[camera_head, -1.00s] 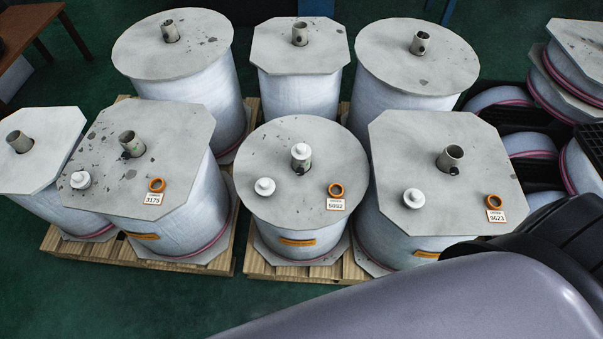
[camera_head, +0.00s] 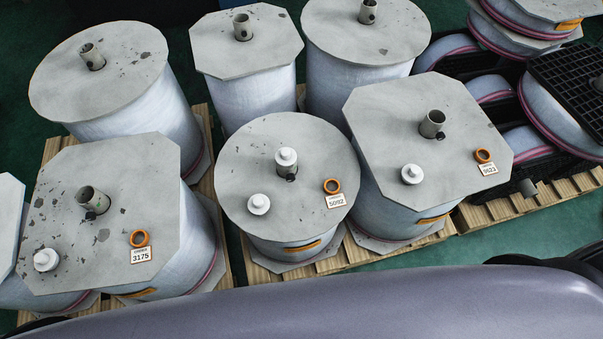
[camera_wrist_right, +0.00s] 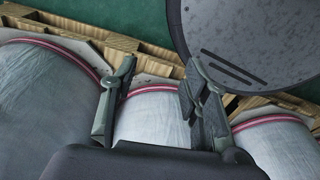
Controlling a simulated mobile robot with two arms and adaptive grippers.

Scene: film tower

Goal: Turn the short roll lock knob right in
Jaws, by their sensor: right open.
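In the head view, the middle front roll (camera_head: 290,215) has a round grey top plate. A white knob (camera_head: 286,157) sits in or on its core tube; I cannot tell how deep. A second white knob (camera_head: 258,204) is on the same plate, beside an orange ring (camera_head: 332,186) and a tag reading 5092 (camera_head: 337,201). Similar white knobs are on the left front plate (camera_head: 46,260) and the right front plate (camera_head: 411,174). My right gripper (camera_wrist_right: 158,65) is open and empty in the right wrist view, above wrapped rolls, with no knob between its fingers. My left gripper is out of view.
Several wrapped rolls with grey plates and upright tubes stand close together on wooden pallets (camera_head: 225,250). Black pallets (camera_head: 565,75) with pinkish-edged rolls are at the right. Green floor (camera_head: 520,230) is clear at the lower right. My own grey body part crosses the bottom.

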